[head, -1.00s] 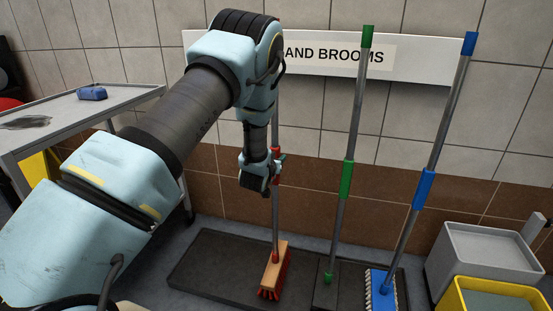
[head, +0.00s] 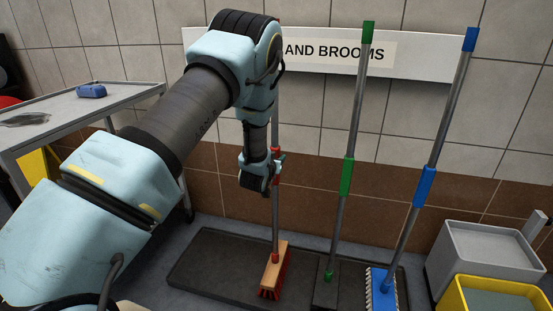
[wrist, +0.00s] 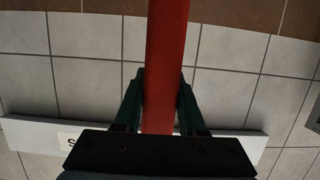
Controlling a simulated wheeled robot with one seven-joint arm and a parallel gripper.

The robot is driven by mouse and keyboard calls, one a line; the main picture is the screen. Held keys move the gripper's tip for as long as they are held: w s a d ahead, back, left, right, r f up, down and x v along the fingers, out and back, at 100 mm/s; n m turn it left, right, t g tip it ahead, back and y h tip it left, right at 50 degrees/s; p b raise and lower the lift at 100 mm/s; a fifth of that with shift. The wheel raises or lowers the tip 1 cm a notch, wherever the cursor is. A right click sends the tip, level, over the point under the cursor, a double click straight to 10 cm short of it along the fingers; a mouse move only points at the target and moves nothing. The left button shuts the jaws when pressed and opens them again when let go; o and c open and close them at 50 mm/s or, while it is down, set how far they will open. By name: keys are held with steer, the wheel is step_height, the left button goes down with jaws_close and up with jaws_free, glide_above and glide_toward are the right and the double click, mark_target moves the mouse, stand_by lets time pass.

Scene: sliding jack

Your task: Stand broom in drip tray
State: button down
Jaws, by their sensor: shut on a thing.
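The broom has a wooden head with red bristles (head: 274,269), a grey pole and a red grip. Its head is at the drip tray (head: 215,263), a low dark tray on the floor against the wall. The pole stands nearly upright; its upper part is hidden behind my arm. My gripper (head: 273,170) is shut on the red grip. In the wrist view the red grip (wrist: 166,60) runs between the two dark fingers of my gripper (wrist: 160,95). I cannot tell whether the bristles press on the tray floor.
A green-handled pole (head: 346,178) and a blue-handled broom (head: 424,187) lean on the wall to the right, their lower ends at the tray. Grey (head: 485,245) and yellow (head: 500,292) bins stand far right. A grey trolley (head: 60,122) stands left. The tray's left part is bare.

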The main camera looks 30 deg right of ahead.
steer(key=shift+c, duration=2)
jaws_free()
